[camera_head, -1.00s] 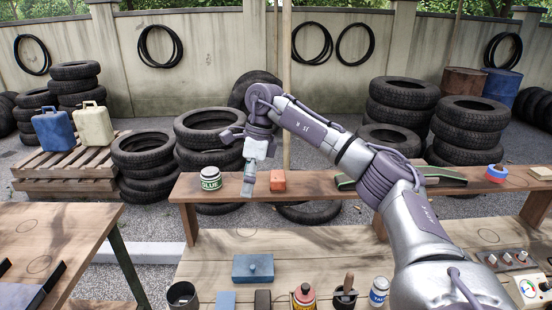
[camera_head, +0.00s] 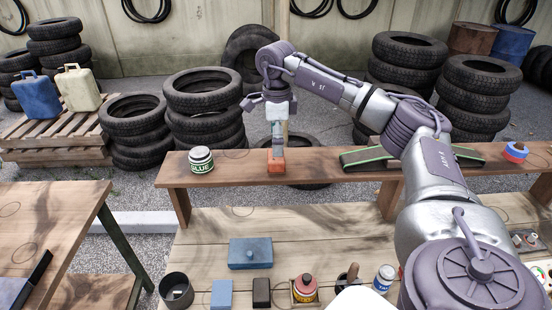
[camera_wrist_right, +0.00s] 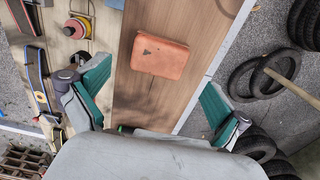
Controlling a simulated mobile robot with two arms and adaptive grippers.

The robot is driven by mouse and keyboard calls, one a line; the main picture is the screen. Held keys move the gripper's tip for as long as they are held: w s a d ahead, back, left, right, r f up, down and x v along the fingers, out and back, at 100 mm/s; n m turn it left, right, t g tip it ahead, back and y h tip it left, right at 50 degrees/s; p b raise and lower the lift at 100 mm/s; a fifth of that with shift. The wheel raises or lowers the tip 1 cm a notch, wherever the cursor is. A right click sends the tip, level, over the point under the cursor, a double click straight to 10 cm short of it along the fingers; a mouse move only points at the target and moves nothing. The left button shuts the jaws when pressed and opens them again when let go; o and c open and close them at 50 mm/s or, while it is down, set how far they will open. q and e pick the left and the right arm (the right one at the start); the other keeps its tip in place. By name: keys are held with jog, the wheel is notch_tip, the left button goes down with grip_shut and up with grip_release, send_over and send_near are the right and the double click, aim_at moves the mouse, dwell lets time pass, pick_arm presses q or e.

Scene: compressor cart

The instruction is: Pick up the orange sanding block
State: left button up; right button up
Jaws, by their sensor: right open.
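The orange sanding block (camera_head: 276,162) lies on the raised wooden shelf (camera_head: 230,172), right of the glue tin (camera_head: 201,160). My right gripper (camera_head: 278,140) is over the block in the head view, pointing down, and hides part of it. In the right wrist view the orange block (camera_wrist_right: 159,56) lies ahead of the open, empty fingers of my right gripper (camera_wrist_right: 155,88), roughly midway between them sideways. The fingers have teal pads and do not touch the block. My left gripper is not in view.
A green-edged sanding belt (camera_head: 365,158) lies on the shelf to the right, with a red and blue tape roll (camera_head: 515,151) beyond it. Below, the workbench carries a blue box (camera_head: 250,253), a black cup (camera_head: 176,291) and several bottles. Stacked tires (camera_head: 203,100) stand behind.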

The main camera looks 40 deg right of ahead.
jog(key=shift+f+p, duration=0.4)
jog(key=shift+f, duration=0.2)
notch_tip(320, 180, down, 4)
jog(key=shift+a+r+p, duration=0.1)
jog(key=shift+r+p, duration=0.15)
jog(key=shift+p, duration=0.45)
jog(key=shift+f, duration=0.4)
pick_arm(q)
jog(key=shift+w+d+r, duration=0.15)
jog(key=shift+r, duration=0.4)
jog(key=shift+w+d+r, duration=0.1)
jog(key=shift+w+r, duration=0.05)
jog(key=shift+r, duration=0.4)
pick_arm(e)
jog(key=c, duration=1.2)
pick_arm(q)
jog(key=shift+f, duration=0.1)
pick_arm(e)
jog(key=shift+r, duration=0.15)
